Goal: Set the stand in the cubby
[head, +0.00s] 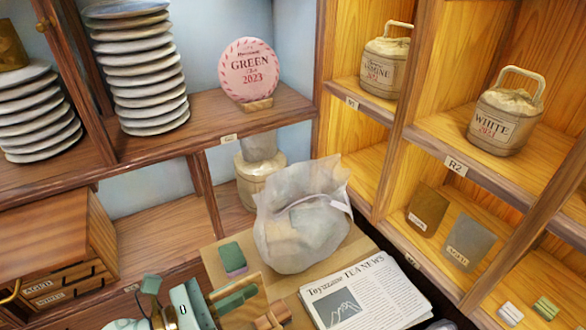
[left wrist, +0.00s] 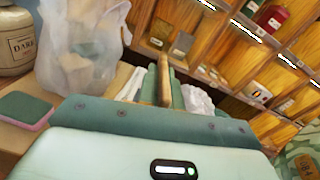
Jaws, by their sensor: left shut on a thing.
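My left gripper (head: 236,298) is at the bottom of the head view, over the table's front part. It is shut on a small wooden stand (head: 272,317), whose tan panel sits between the green fingers and whose darker brown piece sticks out to the right. In the left wrist view the stand (left wrist: 257,89) shows beyond the palm, with its panel nearly edge-on between the fingers (left wrist: 165,82). The cubbies are open wooden compartments; one on the right, labelled R2 (head: 456,165), holds a White tea bundle (head: 504,115). My right gripper is not in view.
On the table (head: 222,250) are a translucent bag (head: 300,225), a newspaper (head: 365,296) and a green-and-pink block (head: 232,257). A pink Green tea cake (head: 248,70) stands on the left shelf beside stacked plates (head: 139,80). A Jasmine bundle (head: 384,66) fills the R1 compartment.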

